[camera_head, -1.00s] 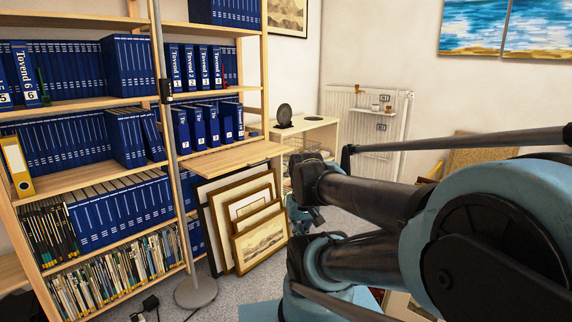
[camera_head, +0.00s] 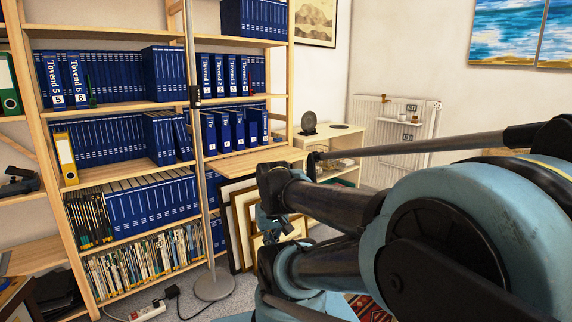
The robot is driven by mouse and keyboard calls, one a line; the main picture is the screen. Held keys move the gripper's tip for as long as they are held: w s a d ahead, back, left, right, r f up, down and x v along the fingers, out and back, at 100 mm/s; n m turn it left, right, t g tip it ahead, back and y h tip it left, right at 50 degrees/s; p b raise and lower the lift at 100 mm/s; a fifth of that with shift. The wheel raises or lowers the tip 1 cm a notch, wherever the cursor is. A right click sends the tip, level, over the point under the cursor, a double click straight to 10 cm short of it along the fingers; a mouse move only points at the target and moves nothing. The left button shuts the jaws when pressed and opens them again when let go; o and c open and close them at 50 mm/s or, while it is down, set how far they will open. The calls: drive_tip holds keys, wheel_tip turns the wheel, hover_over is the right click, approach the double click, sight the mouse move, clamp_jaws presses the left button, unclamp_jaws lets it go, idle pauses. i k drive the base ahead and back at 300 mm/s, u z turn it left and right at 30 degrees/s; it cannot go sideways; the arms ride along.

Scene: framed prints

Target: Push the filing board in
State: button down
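The filing board (camera_head: 258,160) is a light wooden board sticking out from the right shelf bay, below a row of blue binders. Its front edge reaches out over the framed prints. My arm comes in from the right. What seems to be my gripper (camera_head: 272,228) is small and dark, below and in front of the board, overlapping the frames in the picture. I see a gap between it and the board in this view. Its fingers are too small and partly hidden by my arm to tell whether they are open.
Framed prints (camera_head: 238,215) lean below the board. A lamp pole stands before the shelves on a round base (camera_head: 214,285). A low cabinet (camera_head: 335,140) with a dark round object stands behind. A power strip (camera_head: 149,311) and cables lie on the floor.

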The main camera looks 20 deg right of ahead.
sight(236, 166)
drive_tip(key=u, duration=0.05)
drive_tip(key=i, duration=1.65)
